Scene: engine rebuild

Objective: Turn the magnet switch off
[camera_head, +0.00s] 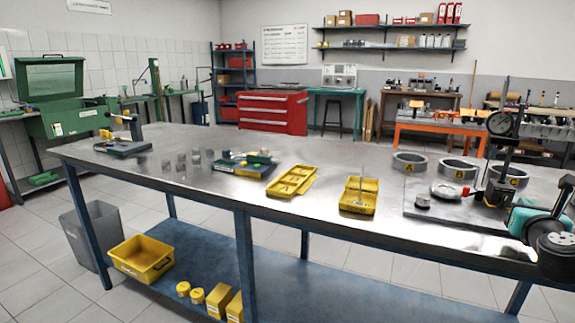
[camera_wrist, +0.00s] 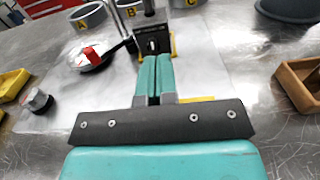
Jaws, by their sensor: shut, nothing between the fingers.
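The magnet switch appears to be a small round knob with a pale mark on the front face of a black magnet base (camera_wrist: 153,38). The base stands on a grey plate and carries an upright post; it also shows in the head view (camera_head: 494,196). My gripper (camera_wrist: 153,60) is shut and empty, its teal fingers together and pointing at the base's front face, just below the knob. I cannot tell whether the fingertips touch it. In the head view my gripper's teal body is at the right edge, and its fingertips are not clear.
A silver disc (camera_wrist: 90,57) with a red lever lies left of the base. Lettered grey rings (camera_head: 409,162) stand behind. A brown tray (camera_wrist: 297,80) is at right. Yellow trays (camera_head: 358,196) lie left along the bench.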

